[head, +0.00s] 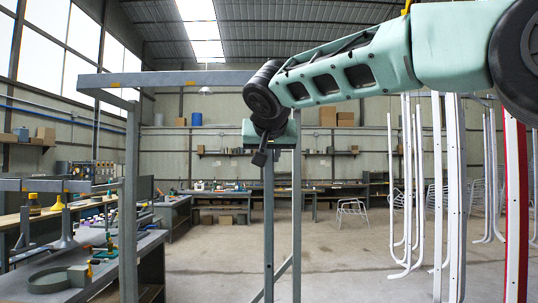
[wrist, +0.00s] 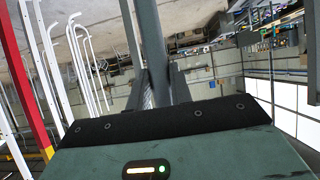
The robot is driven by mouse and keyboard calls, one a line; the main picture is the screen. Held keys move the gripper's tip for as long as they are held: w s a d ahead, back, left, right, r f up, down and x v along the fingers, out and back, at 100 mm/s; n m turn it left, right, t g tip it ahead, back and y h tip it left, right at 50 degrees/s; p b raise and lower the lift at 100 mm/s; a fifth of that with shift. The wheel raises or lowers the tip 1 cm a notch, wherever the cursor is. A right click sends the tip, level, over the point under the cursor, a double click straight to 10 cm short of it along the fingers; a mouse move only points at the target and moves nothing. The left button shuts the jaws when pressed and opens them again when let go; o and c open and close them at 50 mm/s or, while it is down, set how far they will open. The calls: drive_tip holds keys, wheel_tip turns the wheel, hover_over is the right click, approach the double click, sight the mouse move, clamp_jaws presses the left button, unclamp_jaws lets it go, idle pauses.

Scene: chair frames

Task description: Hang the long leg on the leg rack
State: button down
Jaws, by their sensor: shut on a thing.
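The grey frame has a top beam (head: 185,79) and a left post (head: 131,200). A red and white upright (head: 516,210) stands at the far right. A cluttered workbench (head: 80,262) is at the left. Open floor (head: 355,265) lies in the middle.

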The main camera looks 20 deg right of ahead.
drive_tip(key=shift+f+b, duration=1.25)
drive_tip(key=shift+b, duration=0.2)
drive_tip(key=shift+r, duration=0.15)
drive_tip(key=c, duration=1.2)
unclamp_jaws()
drive_tip(key=shift+o, duration=0.2)
drive_tip(key=shift+s, duration=0.1)
drive_tip(key=v, duration=0.7)
drive_tip(key=shift+s+r+b, duration=0.15)
drive_tip(key=shift+s+b, duration=0.2)
drive_tip(key=shift+b, duration=0.05)
